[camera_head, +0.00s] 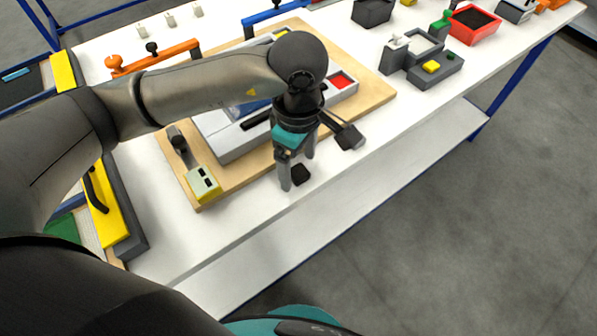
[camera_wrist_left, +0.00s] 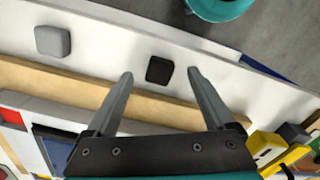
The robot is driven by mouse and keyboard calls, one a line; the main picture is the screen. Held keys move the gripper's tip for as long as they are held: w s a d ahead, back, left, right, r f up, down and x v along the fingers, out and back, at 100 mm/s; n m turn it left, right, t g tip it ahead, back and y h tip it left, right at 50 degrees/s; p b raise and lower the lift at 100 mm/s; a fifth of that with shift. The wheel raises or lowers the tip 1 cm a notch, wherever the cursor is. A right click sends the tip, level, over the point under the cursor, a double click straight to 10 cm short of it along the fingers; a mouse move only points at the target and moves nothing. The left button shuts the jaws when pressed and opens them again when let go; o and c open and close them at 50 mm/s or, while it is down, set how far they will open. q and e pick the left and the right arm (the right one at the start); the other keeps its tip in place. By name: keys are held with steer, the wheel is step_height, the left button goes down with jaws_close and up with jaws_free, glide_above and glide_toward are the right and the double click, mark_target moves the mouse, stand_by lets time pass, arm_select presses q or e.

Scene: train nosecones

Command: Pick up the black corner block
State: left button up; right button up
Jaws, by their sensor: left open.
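The black corner block (camera_head: 300,174) lies on the white table top near its front edge, just off the wooden board. In the left wrist view, the black block (camera_wrist_left: 159,70) shows in the gap between the fingers. My left gripper (camera_head: 297,172) points down over it, open and empty. Its fingertips (camera_wrist_left: 160,75) stand to either side of the block, with visible space between them and it in the wrist view. I cannot tell the exact height of the tips above the table. My right gripper is not in view.
A grey rounded block (camera_wrist_left: 52,40) lies to the left in the wrist view. The wooden board (camera_head: 375,92) carries a light grey fixture and a pale yellow piece (camera_head: 202,183). A dark grey fixture (camera_head: 435,68) and a red bin (camera_head: 472,24) stand right.

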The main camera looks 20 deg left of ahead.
arm_select(q)
steer(key=shift+f, duration=0.5)
jaws_close()
stand_by(0.3)
steer(key=shift+r, duration=0.1)
